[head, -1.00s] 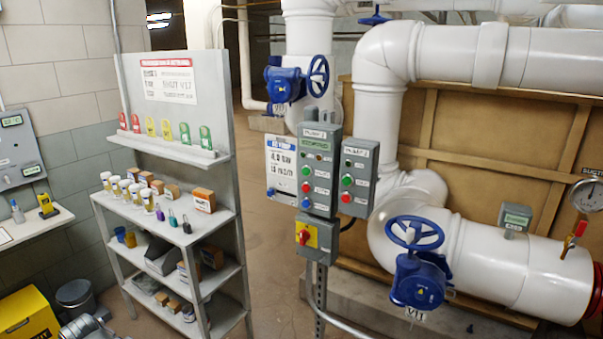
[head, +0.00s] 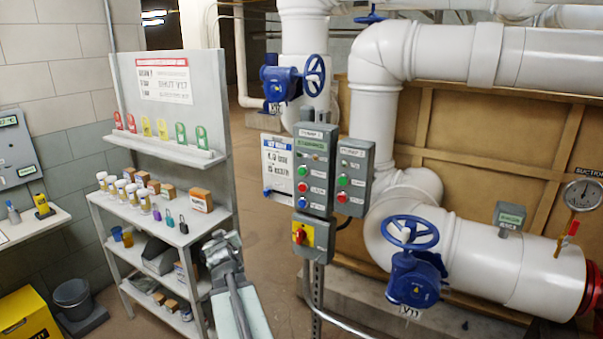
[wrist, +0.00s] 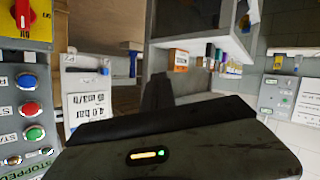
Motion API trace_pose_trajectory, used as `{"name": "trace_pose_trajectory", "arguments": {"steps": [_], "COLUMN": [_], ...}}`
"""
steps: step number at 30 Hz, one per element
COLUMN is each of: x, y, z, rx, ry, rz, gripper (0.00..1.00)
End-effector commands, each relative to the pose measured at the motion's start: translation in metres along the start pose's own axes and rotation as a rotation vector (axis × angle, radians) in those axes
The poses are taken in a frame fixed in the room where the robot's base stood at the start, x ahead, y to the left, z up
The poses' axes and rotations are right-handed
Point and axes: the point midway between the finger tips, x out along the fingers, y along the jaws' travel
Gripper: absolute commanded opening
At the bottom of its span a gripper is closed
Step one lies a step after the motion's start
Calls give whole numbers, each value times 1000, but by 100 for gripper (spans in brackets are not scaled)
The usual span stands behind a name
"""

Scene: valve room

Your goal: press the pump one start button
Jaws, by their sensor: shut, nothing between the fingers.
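The pump control panel stands on a post in the head view. Its larger grey box (head: 316,165) has a green button (head: 303,171), a red one (head: 303,187) and a blue one (head: 302,202) in a column. The smaller box (head: 354,178) beside it has its own green and red buttons. The labels are too small to read surely. In the wrist view the larger box is upside down at the left edge, with its green button (wrist: 34,133) lowest of the three. My gripper (wrist: 156,88) is shut and empty, apart from the panel; my arm shows left of it in the head view.
A shelf unit (head: 163,222) with locks, cups and boxes stands left of my arm. A red-and-yellow switch box (head: 301,233) is below the panel. White pipes and a blue valve wheel (head: 409,232) are on the right. Open floor lies between shelf and post.

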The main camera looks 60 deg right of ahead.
Motion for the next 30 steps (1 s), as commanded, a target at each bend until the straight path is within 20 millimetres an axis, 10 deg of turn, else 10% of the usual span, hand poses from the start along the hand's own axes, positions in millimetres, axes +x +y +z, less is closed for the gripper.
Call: {"name": "trace_pose_trajectory", "arguments": {"steps": [6,12,30], "x": [-8,-38,-45], "y": [147,227,253], "z": [-44,-67,-73], "rx": [-51,-134,-168], "ry": [298,496,558], "rz": [183,262,283], "gripper": [0,0,0]}}
